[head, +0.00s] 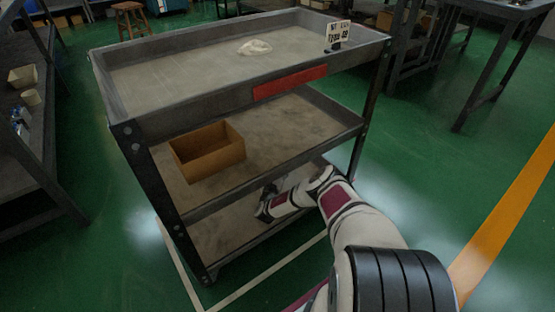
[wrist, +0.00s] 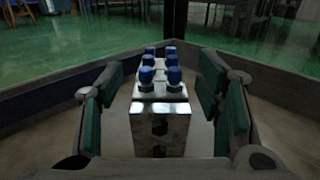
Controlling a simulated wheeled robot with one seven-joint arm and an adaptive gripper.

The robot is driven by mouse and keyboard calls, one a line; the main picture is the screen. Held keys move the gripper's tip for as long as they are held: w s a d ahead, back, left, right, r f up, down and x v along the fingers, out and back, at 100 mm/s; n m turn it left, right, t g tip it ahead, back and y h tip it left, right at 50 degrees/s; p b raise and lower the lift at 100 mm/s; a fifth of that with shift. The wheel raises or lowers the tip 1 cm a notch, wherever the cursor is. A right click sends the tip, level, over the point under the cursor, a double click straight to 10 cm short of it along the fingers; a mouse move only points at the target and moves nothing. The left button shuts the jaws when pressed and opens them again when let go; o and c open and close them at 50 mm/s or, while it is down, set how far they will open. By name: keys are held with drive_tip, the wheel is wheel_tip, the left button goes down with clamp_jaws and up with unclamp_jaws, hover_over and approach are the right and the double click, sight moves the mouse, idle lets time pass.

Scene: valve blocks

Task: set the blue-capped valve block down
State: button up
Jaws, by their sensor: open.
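The blue-capped valve block (wrist: 160,128) shows in the wrist view as a silvery metal block with dark round ports on its front face and several blue caps on top. It stands upright and appears to rest on the shelf floor. My gripper (wrist: 162,98) is open, with one green-padded finger on each side of the block and a visible gap on both sides. In the head view my gripper (head: 266,204) reaches into the bottom shelf of the grey cart (head: 180,75). The block cannot be made out there.
The cart's middle shelf, just above my arm, holds an open brown box (head: 208,152). The top tray holds a crumpled pale cloth (head: 255,47) and a small sign (head: 338,36). A raised shelf rim (wrist: 60,85) runs behind the block. Dark shelving (head: 35,130) stands left.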

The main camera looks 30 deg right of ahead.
drive_tip(key=shift+v, duration=1.4)
